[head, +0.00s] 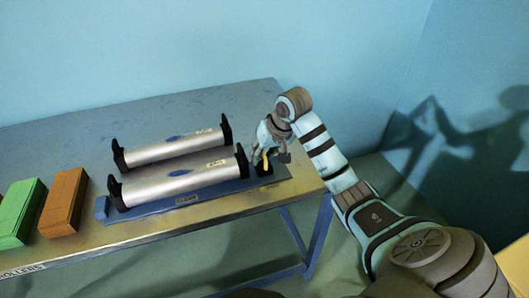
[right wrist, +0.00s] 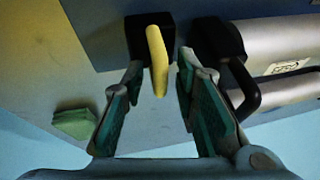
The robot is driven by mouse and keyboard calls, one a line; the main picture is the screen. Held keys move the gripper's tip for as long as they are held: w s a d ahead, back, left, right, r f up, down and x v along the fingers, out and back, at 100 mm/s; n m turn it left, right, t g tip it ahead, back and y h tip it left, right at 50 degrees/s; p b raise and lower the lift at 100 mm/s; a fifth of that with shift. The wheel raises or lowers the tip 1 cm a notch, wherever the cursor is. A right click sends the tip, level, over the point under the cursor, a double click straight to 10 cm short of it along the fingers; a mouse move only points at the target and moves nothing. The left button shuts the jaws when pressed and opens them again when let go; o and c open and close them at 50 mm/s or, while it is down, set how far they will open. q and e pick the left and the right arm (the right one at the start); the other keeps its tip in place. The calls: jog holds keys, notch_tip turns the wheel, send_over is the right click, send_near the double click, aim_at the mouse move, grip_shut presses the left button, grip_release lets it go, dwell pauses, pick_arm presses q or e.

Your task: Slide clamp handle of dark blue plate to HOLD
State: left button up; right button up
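In the head view the right gripper (head: 268,150) hangs over the clamp. My left gripper is not in view.
The front roller (head: 180,184) and back roller (head: 175,147) have black handles beside the clamp. A green block (head: 18,213) and a brown block (head: 63,203) lie at the left. A small green piece (right wrist: 75,124) shows in the wrist view. The table's back strip is clear.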

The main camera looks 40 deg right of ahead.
aim_at(246, 157)
grip_shut()
jog(key=shift+a, duration=0.1)
jog(key=shift+w+a+p, duration=0.15)
jog(key=shift+w+a, duration=0.1)
jog(key=shift+a, duration=0.4)
jog(key=shift+w+a+p, duration=0.1)
jog(key=shift+w+a, duration=0.1)
jog(key=shift+a, duration=0.4)
jog(key=shift+w+a+p, duration=0.15)
jog(key=shift+w+a, duration=0.1)
jog(key=shift+a, duration=0.5)
jog(key=shift+w+a, duration=0.1)
jog(key=shift+a, duration=0.05)
jog(key=shift+o, duration=0.9)
grip_release()
jog(key=shift+o, duration=1.1)
